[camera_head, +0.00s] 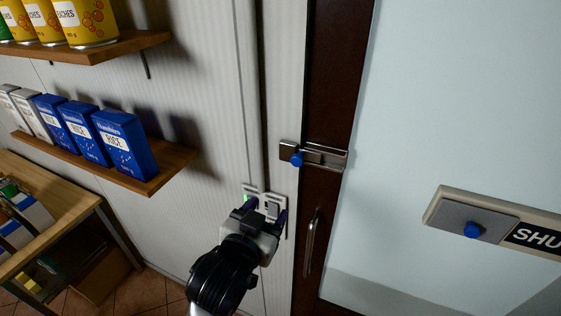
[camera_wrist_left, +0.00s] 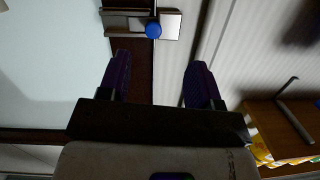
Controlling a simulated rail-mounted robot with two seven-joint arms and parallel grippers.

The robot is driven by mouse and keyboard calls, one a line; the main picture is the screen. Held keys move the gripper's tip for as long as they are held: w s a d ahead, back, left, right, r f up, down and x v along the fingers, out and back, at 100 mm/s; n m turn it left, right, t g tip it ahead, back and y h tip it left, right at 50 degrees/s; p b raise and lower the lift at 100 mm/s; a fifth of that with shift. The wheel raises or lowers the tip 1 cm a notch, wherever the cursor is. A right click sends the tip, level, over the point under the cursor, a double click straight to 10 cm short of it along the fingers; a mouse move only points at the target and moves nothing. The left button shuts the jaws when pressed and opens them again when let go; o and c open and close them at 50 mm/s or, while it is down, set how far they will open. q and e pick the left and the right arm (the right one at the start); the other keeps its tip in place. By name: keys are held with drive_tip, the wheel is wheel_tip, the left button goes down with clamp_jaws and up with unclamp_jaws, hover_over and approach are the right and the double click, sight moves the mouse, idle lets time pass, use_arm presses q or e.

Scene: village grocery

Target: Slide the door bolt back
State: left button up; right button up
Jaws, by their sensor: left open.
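The metal door bolt (camera_head: 325,156) is mounted across the dark brown door edge, with its left end over the pale post. Its blue knob (camera_head: 297,159) sits toward the left end. My left gripper (camera_head: 266,209) is open and empty, below and left of the bolt, in front of the wall. In the left wrist view the bolt (camera_wrist_left: 125,22) and blue knob (camera_wrist_left: 153,30) show at the top, beyond the open fingers (camera_wrist_left: 159,80) and apart from them. The knob lies between the fingers' lines, nearer the left finger. My right gripper is not in view.
A door handle (camera_head: 310,242) stands below the bolt. A sign reading "SHU" (camera_head: 535,238) has another blue knob (camera_head: 472,230). Shelves with rice boxes (camera_head: 124,143) and yellow cans (camera_head: 86,22) jut out at left.

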sight(296, 161)
use_arm(q)
drive_tip(key=shift+n+t+h, duration=0.5)
drive_tip(key=shift+n+t, duration=0.1)
drive_tip(key=shift+t, duration=0.1)
drive_tip(key=p+x, duration=0.1)
drive_tip(key=x, duration=0.3)
drive_tip(key=r+p+x, duration=0.1)
drive_tip(key=x, duration=0.4)
drive_tip(key=r+p+x, duration=0.1)
drive_tip(key=x, duration=0.4)
drive_tip(key=shift+w+d, duration=0.15)
drive_tip(key=shift+d, duration=0.2)
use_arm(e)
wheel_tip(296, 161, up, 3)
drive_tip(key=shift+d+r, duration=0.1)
use_arm(q)
drive_tip(key=shift+c, duration=0.2)
drive_tip(key=c, duration=0.5)
clamp_jaws()
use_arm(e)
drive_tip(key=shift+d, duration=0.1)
